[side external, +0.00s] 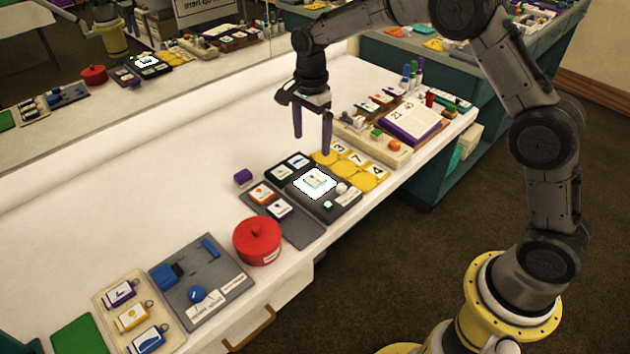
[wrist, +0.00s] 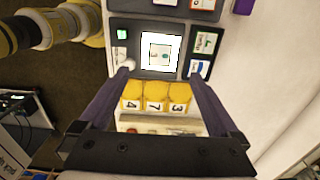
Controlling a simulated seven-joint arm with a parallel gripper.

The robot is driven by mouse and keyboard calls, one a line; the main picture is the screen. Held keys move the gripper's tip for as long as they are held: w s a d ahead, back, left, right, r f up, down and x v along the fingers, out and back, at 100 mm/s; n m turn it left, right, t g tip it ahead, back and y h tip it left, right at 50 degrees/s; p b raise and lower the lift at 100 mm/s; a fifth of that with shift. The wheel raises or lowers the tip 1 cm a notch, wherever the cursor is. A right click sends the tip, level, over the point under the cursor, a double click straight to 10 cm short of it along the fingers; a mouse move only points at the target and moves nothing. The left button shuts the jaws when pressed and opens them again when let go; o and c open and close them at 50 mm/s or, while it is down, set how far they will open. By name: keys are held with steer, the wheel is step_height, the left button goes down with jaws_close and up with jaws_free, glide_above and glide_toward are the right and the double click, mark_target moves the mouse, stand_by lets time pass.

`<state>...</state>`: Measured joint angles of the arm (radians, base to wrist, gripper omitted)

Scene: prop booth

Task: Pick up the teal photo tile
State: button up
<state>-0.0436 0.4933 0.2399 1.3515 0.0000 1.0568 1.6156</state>
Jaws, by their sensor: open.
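A small tile with a teal edge (side external: 314,181), which looks like the teal photo tile, lies on the glowing white square of a dark grey panel (side external: 342,207). In the wrist view the tile (wrist: 159,53) sits near the middle of the lit square, with a small picture on its face. My gripper (side external: 312,145) is open and empty above the panel area, its purple fingers pointing down. In the wrist view the gripper (wrist: 158,76) has its fingertips on either side of the lit square, and nothing is between them.
Other picture tiles (side external: 262,194) sit on a neighbouring grey tray. The white tabletop (side external: 150,190) behind is clear.

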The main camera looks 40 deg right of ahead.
mark_target(312, 181)
step_height(312, 181, down, 12)
steer(key=shift+f, duration=0.25)
jaws_close()
stand_by(0.7)
steer(key=shift+r, duration=0.1)
